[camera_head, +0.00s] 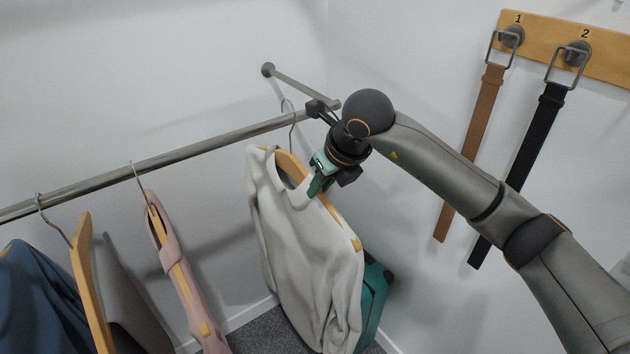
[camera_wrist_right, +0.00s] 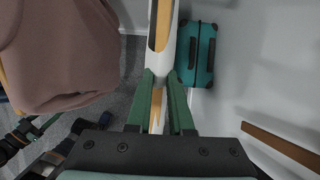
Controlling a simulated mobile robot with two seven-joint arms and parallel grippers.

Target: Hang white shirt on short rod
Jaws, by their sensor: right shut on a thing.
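The white shirt (camera_head: 310,255) hangs on a wooden hanger (camera_head: 291,167) in the head view. My right gripper (camera_head: 318,182) is shut on the hanger at the shirt's collar. In the right wrist view its green fingers (camera_wrist_right: 162,85) close on the hanger and white cloth (camera_wrist_right: 182,50). The hanger's metal hook (camera_head: 287,103) rises past the long rod near its right end. I cannot tell whether the hook rests on a rod. The short rod (camera_head: 300,85) juts from the back wall, above and behind the shirt.
The long rod (camera_head: 185,155) carries a pink garment (camera_head: 180,280), a bare-looking wooden hanger (camera_head: 88,270) and a blue garment (camera_head: 35,300) at left. A teal suitcase (camera_head: 374,300) stands behind the shirt. Brown (camera_head: 470,150) and black (camera_head: 520,170) belts hang at right.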

